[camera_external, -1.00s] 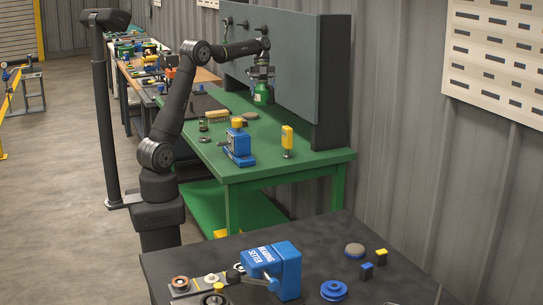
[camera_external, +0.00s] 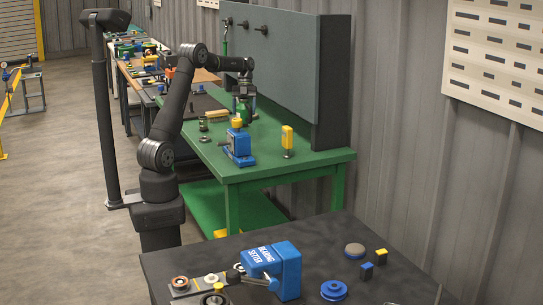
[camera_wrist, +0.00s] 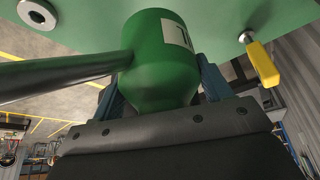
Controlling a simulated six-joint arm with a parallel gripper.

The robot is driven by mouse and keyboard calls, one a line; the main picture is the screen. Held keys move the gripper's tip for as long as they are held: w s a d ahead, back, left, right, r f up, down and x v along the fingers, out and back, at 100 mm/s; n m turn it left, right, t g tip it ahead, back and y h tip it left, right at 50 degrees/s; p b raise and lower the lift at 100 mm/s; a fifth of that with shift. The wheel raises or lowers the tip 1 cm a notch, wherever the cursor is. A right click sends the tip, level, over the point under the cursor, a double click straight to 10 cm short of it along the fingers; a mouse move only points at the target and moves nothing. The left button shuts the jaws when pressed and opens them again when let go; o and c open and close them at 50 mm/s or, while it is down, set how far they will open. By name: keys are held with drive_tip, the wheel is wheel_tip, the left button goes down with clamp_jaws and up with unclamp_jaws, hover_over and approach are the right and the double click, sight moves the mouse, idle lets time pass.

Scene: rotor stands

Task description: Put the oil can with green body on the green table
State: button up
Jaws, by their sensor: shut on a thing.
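The oil can with green body (camera_external: 242,109) is between the fingers of my gripper (camera_external: 243,101), over the back part of the green table (camera_external: 278,144). In the wrist view the green can (camera_wrist: 165,62) fills the middle, with a pale label and a dark spout running left. My gripper (camera_wrist: 160,98) is shut on it; the fingers show on both sides. The can looks upright, low over the tabletop. I cannot tell whether its base touches the table.
On the green table stand a blue device with a yellow top (camera_external: 238,144), a yellow-topped tool (camera_external: 287,139), a brush (camera_external: 216,114) and small dark rings (camera_external: 203,126). A grey panel (camera_external: 288,68) rises along the back.

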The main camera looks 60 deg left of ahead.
drive_tip(key=shift+s+a+f, duration=0.35)
drive_tip(key=shift+a+f, duration=1.5)
drive_tip(key=shift+s+a+f, duration=0.3)
drive_tip(key=shift+a+f, duration=1.5)
drive_tip(key=shift+a, duration=0.1)
drive_tip(key=shift+s+a+f, duration=0.35)
drive_tip(key=shift+a+f, duration=1.5)
drive_tip(key=shift+f, duration=0.1)
drive_tip(key=o, duration=1.3)
drive_tip(key=v, duration=1.2)
